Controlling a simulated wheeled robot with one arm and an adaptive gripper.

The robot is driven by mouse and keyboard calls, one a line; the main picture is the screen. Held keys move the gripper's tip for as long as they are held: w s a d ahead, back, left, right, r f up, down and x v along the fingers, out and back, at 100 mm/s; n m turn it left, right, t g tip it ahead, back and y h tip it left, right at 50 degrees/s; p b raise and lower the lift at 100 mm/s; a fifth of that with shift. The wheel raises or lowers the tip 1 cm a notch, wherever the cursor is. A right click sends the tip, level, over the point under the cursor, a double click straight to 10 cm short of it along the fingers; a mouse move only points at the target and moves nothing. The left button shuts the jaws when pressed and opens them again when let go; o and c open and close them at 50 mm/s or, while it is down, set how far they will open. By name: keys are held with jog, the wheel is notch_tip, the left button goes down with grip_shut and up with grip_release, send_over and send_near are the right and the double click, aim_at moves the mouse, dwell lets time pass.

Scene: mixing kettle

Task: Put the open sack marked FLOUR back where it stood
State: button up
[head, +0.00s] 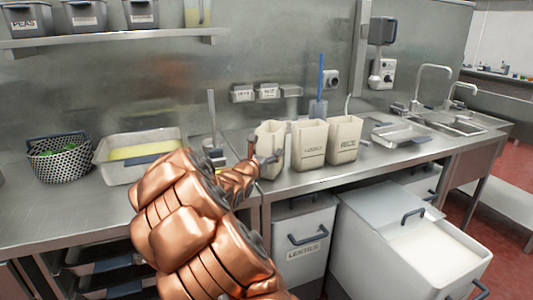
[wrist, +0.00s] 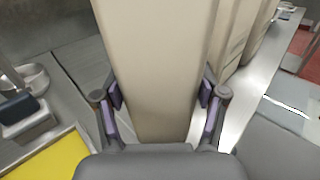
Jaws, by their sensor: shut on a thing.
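My gripper (head: 264,154) is shut on a pale beige open sack (head: 270,132), the leftmost of three in a row on the steel counter. In the wrist view my gripper (wrist: 160,97) has a finger on each side of the upright sack (wrist: 152,60). The sack's lower part is partly hidden by my gripper, and I cannot tell whether it rests on the counter. No marking on it is readable. A middle sack (head: 310,146) and a right sack (head: 344,142) stand close to its right, with small dark lettering that is hard to read.
A white tray with yellow contents (head: 133,172) and a perforated basket (head: 58,167) stand at left. A blue-handled tool (head: 319,95) stands behind the sacks. A shallow metal tray (head: 401,134) and sinks (head: 455,122) lie right. Below are a LENTILS bin (head: 304,235) and an open white bin (head: 420,245).

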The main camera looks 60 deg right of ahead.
jog(key=shift+f+b, duration=0.35)
jog(key=shift+b, duration=0.1)
dwell(0.4)
jog(key=o, duration=1.9)
jog(key=shift+b+v, duration=1)
jog(key=shift+v, duration=2.95)
